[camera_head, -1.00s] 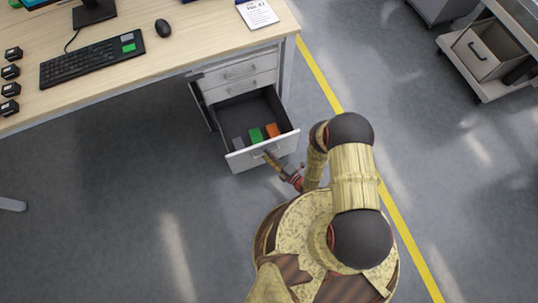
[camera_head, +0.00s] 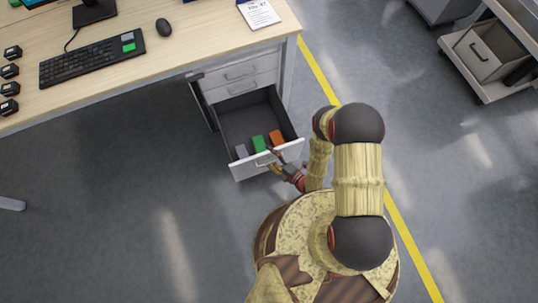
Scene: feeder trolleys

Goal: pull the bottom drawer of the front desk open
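The front desk (camera_head: 150,55) has a drawer unit under its right end. Two upper drawers (camera_head: 240,80) are shut. The bottom drawer (camera_head: 240,172) is pulled well out, with its inside in view. A grey block (camera_head: 241,151), a green block (camera_head: 259,144) and an orange block (camera_head: 277,138) lie near its front. My gripper (camera_head: 268,158) is at the bottom drawer's front, by its handle. My gripper is small here, and I cannot tell whether its fingers are closed on the handle.
A keyboard (camera_head: 92,58), a mouse (camera_head: 163,27), a paper sheet (camera_head: 258,13) and several small black items (camera_head: 10,88) are on the desktop. A trolley (camera_head: 480,75) with a grey bin stands at right. A yellow line (camera_head: 405,235) crosses the open floor.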

